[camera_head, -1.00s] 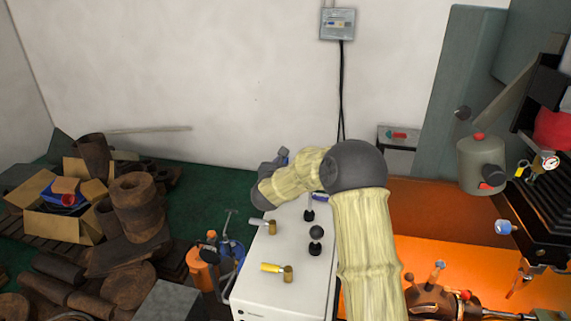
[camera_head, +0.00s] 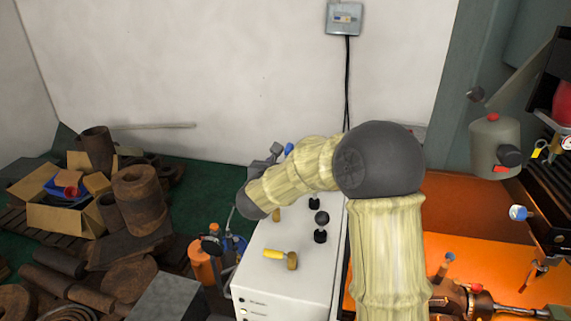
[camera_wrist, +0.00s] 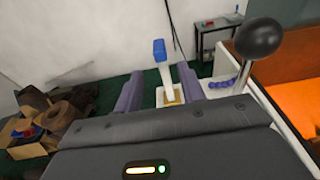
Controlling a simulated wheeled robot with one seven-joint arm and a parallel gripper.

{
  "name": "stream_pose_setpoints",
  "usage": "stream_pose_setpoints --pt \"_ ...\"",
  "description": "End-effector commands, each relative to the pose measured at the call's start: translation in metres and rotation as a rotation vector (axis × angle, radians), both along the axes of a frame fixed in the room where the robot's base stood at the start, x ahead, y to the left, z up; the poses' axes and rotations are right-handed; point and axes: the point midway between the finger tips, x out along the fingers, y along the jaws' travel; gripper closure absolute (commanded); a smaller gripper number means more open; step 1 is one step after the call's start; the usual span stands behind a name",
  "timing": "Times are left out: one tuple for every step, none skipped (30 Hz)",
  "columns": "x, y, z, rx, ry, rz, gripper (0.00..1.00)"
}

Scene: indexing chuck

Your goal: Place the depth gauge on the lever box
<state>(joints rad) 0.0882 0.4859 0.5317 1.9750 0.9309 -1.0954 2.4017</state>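The lever box is a white cabinet (camera_head: 300,285) at lower centre in the head view. Its top carries black ball knobs (camera_head: 320,218) and a yellow-handled lever (camera_head: 275,254). My gripper (camera_wrist: 158,88) is open, and its two purple fingers stand apart in the wrist view. A pale upright stem with a blue end (camera_wrist: 160,50) shows between the fingers, above a light base with a yellowish patch. I cannot tell if they touch it, or whether it is the depth gauge. My forearm hides much of the gripper and the far box top in the head view.
A black ball knob (camera_wrist: 258,38) stands close right of the fingers. An orange surface (camera_head: 470,260) and machinery lie right of the box. An orange canister (camera_head: 203,262), rusty metal parts (camera_head: 140,200) and an open carton (camera_head: 55,220) stand at left.

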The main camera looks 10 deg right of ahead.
Motion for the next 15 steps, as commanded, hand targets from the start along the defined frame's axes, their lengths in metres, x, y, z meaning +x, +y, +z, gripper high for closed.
stream_pose_setpoints --pt "-0.006 0.003 -0.001 -0.001 -0.003 0.002 0.6" --pt "-0.009 0.004 0.0 -0.001 -0.003 0.001 0.6" --pt "-0.012 0.005 0.001 -0.001 -0.002 0.0 0.6" --pt "-0.014 0.006 0.001 -0.001 -0.002 0.0 0.6" --pt "-0.015 0.006 0.002 -0.001 -0.002 0.0 0.6" --pt "-0.017 0.007 0.002 0.0 -0.001 0.0 0.6" --pt "-0.017 0.007 0.003 -0.001 -0.001 -0.001 0.6" --pt "-0.018 0.007 0.003 -0.001 -0.001 -0.001 0.6" --pt "-0.018 0.007 0.003 -0.001 -0.001 -0.001 0.6" --pt "-0.018 0.007 0.003 -0.001 -0.001 -0.001 0.6" --pt "-0.017 0.007 0.003 -0.001 -0.001 -0.001 0.6" --pt "-0.017 0.007 0.003 -0.001 -0.001 -0.001 0.6" --pt "-0.017 0.007 0.003 -0.001 -0.001 -0.001 0.6" --pt "-0.017 0.007 0.003 -0.001 -0.001 -0.001 0.6" --pt "-0.017 0.007 0.003 -0.001 -0.001 -0.001 0.6"
